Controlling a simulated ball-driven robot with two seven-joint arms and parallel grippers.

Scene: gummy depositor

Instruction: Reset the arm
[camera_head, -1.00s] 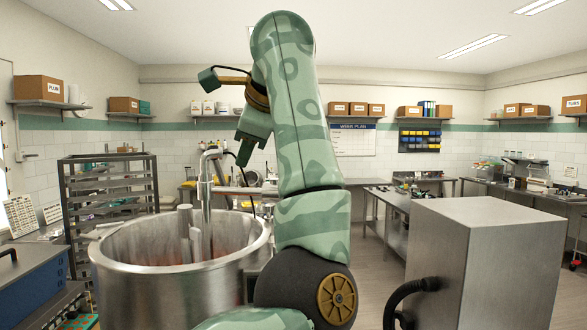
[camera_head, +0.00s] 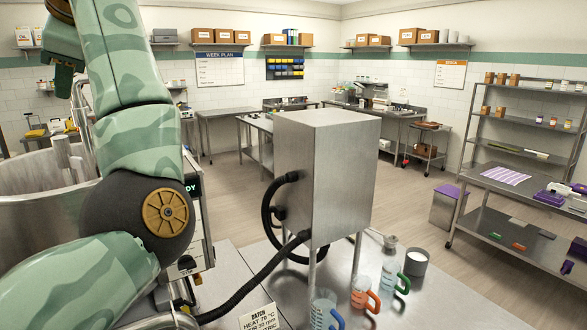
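My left arm (camera_head: 130,120), in mottled green with a dark elbow joint, rises along the left side of the camera_head view. It covers part of the large steel kettle (camera_head: 35,195). The end of the arm is at the top left edge, where part of my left gripper (camera_head: 62,72) shows, dark green and pointing down. The rest of it is cut off by the picture edge, so its opening and anything between its fingers cannot be made out. My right gripper is not in view.
A steel cabinet on legs (camera_head: 325,180) stands mid-view, with black hoses (camera_head: 268,275) running from its side. Jugs with blue (camera_head: 325,312), orange (camera_head: 362,293) and green (camera_head: 391,275) handles and a grey cup (camera_head: 416,262) stand on the steel table (camera_head: 430,300). Open floor lies beyond.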

